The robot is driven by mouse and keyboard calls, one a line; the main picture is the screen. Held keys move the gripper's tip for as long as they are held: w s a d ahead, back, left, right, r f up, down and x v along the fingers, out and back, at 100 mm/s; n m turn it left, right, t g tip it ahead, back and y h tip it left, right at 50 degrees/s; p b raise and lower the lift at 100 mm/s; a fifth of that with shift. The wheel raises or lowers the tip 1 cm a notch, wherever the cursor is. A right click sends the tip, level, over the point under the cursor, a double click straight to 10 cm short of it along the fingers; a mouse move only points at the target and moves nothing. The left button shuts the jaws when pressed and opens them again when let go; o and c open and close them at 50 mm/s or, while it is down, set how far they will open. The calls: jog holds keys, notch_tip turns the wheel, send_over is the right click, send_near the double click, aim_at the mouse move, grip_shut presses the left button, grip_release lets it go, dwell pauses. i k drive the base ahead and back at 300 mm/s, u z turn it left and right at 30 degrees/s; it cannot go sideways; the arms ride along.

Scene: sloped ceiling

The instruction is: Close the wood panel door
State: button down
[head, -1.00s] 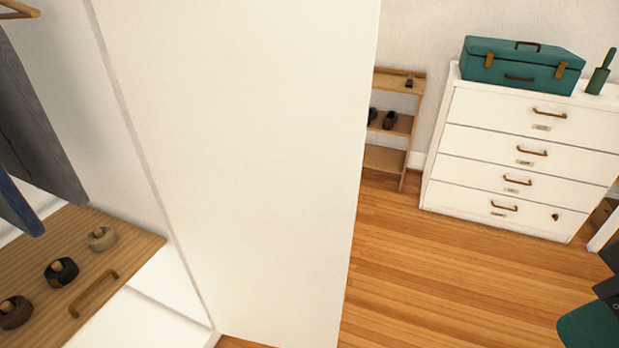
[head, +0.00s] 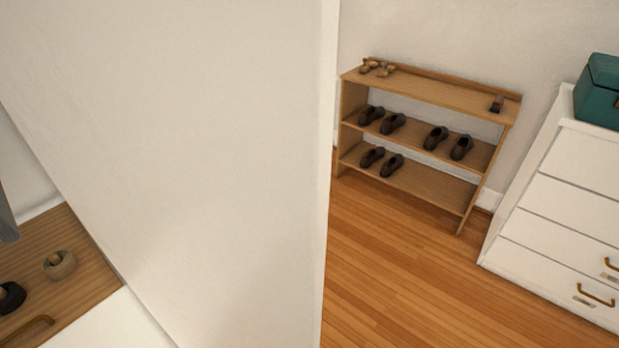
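A large plain off-white door panel (head: 200,170) stands open and fills the left and middle of the head view. Its free edge runs down the picture a little right of the middle. No wood grain or handle shows on the face I see. Left of it is the open inside of a wardrobe, with a wooden drawer or shelf (head: 60,225) low down. My gripper is not in view.
A wooden shoe rack (head: 430,95) with several dark shoes stands against the far wall. A white chest of drawers (head: 560,210) with a green case (head: 603,90) on top is at the right. Bare wooden floor (head: 390,270) lies between the door panel and the chest.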

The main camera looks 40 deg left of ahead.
aim_at(192, 141)
jog(key=i, duration=2.75)
jog(key=u, duration=4.55)
jog(key=i, duration=0.5)
jog(key=u, duration=0.1)
jog(key=k, duration=0.4)
jog(key=z, duration=0.35)
